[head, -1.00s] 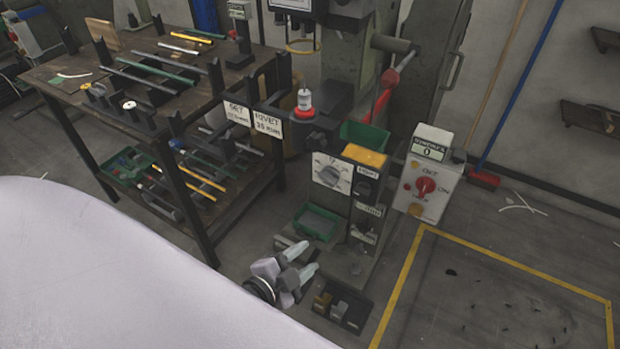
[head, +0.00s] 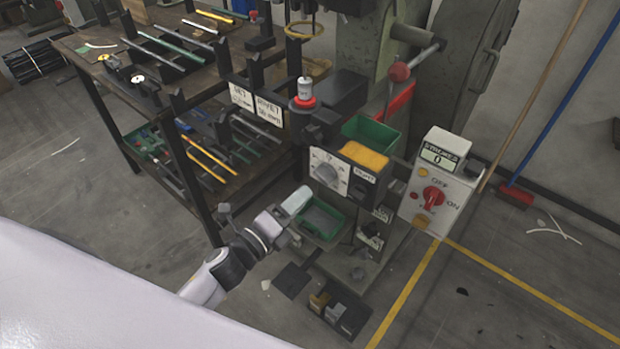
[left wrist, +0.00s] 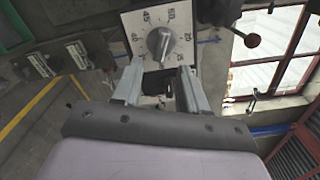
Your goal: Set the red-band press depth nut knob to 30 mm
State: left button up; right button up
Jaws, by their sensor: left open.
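The knob (head: 327,172) is a grey dial on a white numbered plate (head: 343,187) on the front of the press. In the left wrist view the knob (left wrist: 162,43) and its plate (left wrist: 140,22) are just beyond the fingertips. I can make out 40, 45 and 50 on it; the knob's exact setting is too small to read. My left gripper (head: 292,208) is open and empty, a little below and left of the knob in the head view. In the left wrist view its fingers (left wrist: 160,78) are spread apart, not touching the knob. A red-ringed white cylinder (head: 305,92) stands above the dial.
Beside the dial are a yellow-filled bin (head: 363,155), a green bin (head: 372,133) and a control box with a red switch (head: 432,197). A green tray (head: 318,222) lies below the dial. A wooden rack table (head: 165,65) stands at left. Open floor lies at right.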

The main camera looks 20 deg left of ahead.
aim_at(320, 179)
pick_arm(q)
jog(key=shift+m, duration=0.3)
jog(key=shift+x, duration=3.7)
jog(key=shift+a, duration=0.1)
jog(key=shift+c, duration=0.3)
grip_shut()
